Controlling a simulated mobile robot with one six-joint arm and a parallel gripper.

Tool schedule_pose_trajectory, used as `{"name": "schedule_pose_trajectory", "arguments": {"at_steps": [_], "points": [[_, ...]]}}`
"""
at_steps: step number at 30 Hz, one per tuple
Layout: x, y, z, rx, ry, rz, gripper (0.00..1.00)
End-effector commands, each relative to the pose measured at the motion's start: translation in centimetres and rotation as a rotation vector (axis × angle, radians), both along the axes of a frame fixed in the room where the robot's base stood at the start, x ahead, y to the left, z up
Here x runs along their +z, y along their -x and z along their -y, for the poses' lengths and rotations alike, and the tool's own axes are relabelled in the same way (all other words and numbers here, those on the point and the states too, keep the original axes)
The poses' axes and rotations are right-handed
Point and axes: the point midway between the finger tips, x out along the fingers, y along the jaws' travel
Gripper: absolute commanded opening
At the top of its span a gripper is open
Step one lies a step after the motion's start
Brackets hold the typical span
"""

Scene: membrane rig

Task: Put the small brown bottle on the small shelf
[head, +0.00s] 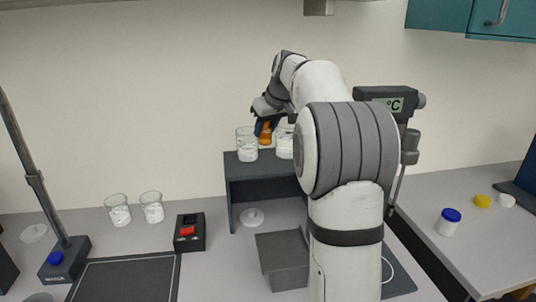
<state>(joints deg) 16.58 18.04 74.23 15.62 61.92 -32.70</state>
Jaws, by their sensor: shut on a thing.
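The small brown bottle (265,134) is amber-orange and sits between the jaws of my gripper (265,125), which is shut on it. It is above or at the top of the small dark grey shelf (243,170), between two glass beakers. I cannot tell whether its base touches the shelf top. The left beaker (247,146) and the right beaker (285,143) hold white material. My arm covers the right part of the shelf and partly overlaps the right beaker.
Two more beakers (118,212) (152,209) stand on the bench left of the shelf, near a device with a red switch (189,231). A grey box (283,262) is in front. A blue-capped jar (448,222) stands on the right bench.

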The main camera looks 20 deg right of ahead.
Motion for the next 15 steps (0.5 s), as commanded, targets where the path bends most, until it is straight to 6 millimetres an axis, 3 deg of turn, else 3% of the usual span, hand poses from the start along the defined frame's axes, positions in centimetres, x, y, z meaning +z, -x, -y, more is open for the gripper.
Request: {"name": "schedule_pose_trajectory", "arguments": {"at_steps": [3, 15], "points": [[-2.4, 0.1, 0.2, -0.004, -0.001, -0.002, 0.09], [-6.7, 0.2, 0.6, -0.012, -0.001, -0.003, 0.09]]}}
